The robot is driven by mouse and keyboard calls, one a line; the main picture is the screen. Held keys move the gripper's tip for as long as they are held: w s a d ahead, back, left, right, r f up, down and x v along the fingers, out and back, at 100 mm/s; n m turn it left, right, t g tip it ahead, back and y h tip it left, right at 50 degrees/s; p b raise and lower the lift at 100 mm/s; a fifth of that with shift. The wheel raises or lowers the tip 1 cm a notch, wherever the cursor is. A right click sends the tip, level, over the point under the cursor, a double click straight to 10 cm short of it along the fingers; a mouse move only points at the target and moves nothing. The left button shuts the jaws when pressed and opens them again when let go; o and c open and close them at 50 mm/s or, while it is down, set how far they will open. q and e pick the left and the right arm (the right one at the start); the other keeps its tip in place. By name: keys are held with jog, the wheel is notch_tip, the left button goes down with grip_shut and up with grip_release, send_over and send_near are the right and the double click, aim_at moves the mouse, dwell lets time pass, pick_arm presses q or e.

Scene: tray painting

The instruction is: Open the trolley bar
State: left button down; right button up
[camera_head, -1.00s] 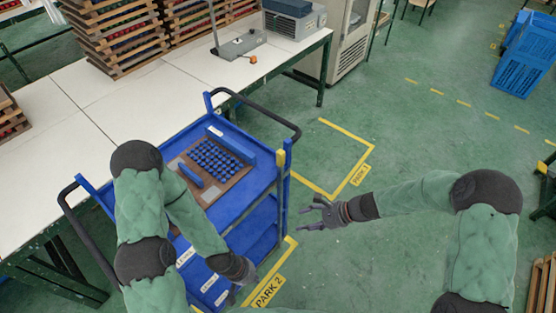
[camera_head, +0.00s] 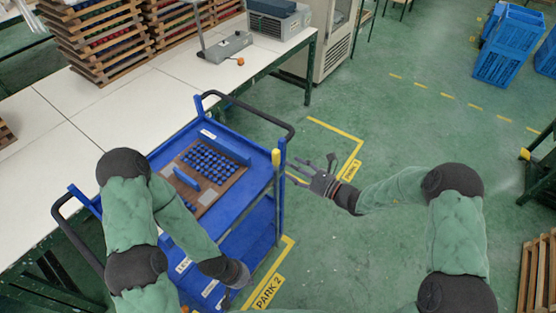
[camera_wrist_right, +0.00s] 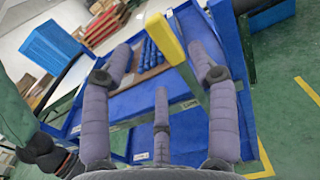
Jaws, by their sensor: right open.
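The blue trolley (camera_head: 232,205) stands beside the white table.
A brown board with several blue pieces (camera_head: 212,165) lies on the trolley's top shelf. Black handles (camera_head: 250,108) curve out at its ends. The white table (camera_head: 120,115) borders it on the left. Green floor (camera_head: 400,130) is open to the right, with blue crates (camera_head: 505,45) beyond.

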aim_at(278, 159)
jog(key=b+x, duration=0.1)
jog(key=x, duration=0.5)
jog(key=shift+w+a, duration=0.2)
jog(key=shift+a, duration=0.1)
